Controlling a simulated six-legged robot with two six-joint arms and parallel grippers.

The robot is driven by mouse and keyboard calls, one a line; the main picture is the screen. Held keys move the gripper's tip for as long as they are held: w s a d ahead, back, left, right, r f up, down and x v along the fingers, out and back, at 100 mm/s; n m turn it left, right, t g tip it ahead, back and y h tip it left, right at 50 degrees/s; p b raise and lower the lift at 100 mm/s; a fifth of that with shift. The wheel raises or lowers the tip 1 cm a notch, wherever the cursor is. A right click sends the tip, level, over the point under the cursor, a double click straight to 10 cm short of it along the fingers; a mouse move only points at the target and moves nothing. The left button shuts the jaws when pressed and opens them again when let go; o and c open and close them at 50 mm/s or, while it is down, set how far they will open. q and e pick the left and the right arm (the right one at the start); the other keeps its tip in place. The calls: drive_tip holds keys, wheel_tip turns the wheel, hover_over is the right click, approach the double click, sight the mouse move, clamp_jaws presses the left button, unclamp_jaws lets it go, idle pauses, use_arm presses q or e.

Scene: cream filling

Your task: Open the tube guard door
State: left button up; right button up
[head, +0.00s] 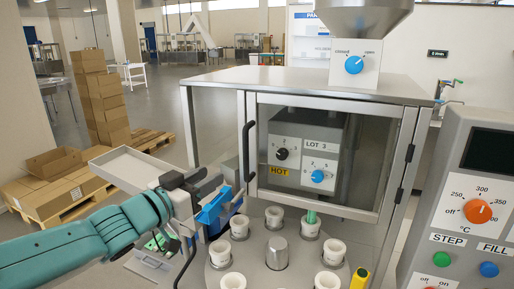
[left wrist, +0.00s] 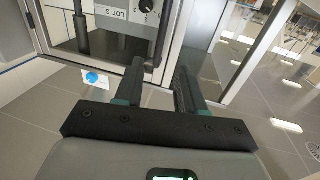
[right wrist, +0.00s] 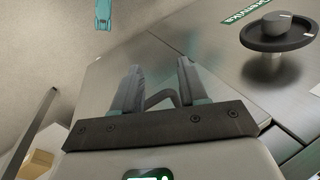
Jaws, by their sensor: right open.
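The tube guard door (head: 318,209) is a glazed, metal-framed door on the front of the steel cabinet. It looks shut. Its black upright handle (head: 247,150) is on the left side, and hinges show on the right side. My left gripper (head: 228,190) is low and left of the handle's lower end. In the left wrist view the left gripper (left wrist: 158,85) has its fingers apart, and the dark handle (left wrist: 162,35) shows beyond them; I cannot tell if they touch. My right gripper (right wrist: 160,85) is open in the right wrist view, with a dark arched bar (right wrist: 166,96) showing between its fingers.
Several white cups (head: 275,217) stand on a round table (head: 255,263) below the door. A control panel (head: 470,205) with an orange knob stands at the right. Stacked boxes (head: 100,100) and pallets are at the left. A black handwheel (right wrist: 280,35) is near my right gripper.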

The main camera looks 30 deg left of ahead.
use_arm(q)
approach(244, 152)
drive_tip(key=w, duration=0.4)
drive_tip(key=w+d+p, duration=0.1)
drive_tip(key=w, duration=0.2)
drive_tip(key=w+p, duration=0.1)
drive_tip(key=w, duration=0.2)
drive_tip(key=shift+w+d+f, duration=0.2)
drive_tip(key=shift+w+d, duration=0.05)
drive_tip(key=shift+d, duration=0.05)
drive_tip(key=shift+w, duration=0.25)
drive_tip(key=shift+s+r, duration=0.15)
drive_tip(key=shift+s, duration=0.15)
drive_tip(key=shift+w, duration=0.25)
clamp_jaws()
drive_tip(key=shift+s, duration=0.15)
